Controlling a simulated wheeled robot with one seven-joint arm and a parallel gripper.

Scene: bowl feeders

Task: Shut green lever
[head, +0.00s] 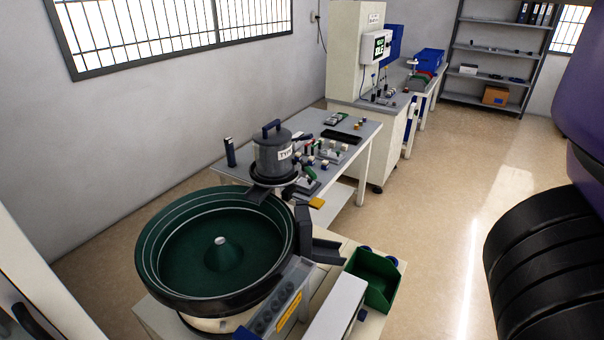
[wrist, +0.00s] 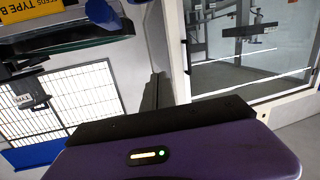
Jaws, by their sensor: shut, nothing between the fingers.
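A small green piece that looks like the green lever (head: 310,174) shows in the head view, beside the base of a grey lidded canister (head: 275,155) at the near end of the grey table. It is small, and I cannot tell its exact position. My gripper (wrist: 156,82) shows in the wrist view as dark fingers close together above its purple housing, shut and empty. It is not in the head view, and the green lever cannot be made out in the wrist view, so the two appear well apart.
A large green bowl feeder (head: 170,245) stands in front of the grey table (head: 362,130). A green bin (head: 372,278) sits at its right. A white machine cabinet (head: 345,55) and shelves (head: 490,47) stand farther back. Open floor (head: 445,190) lies to the right.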

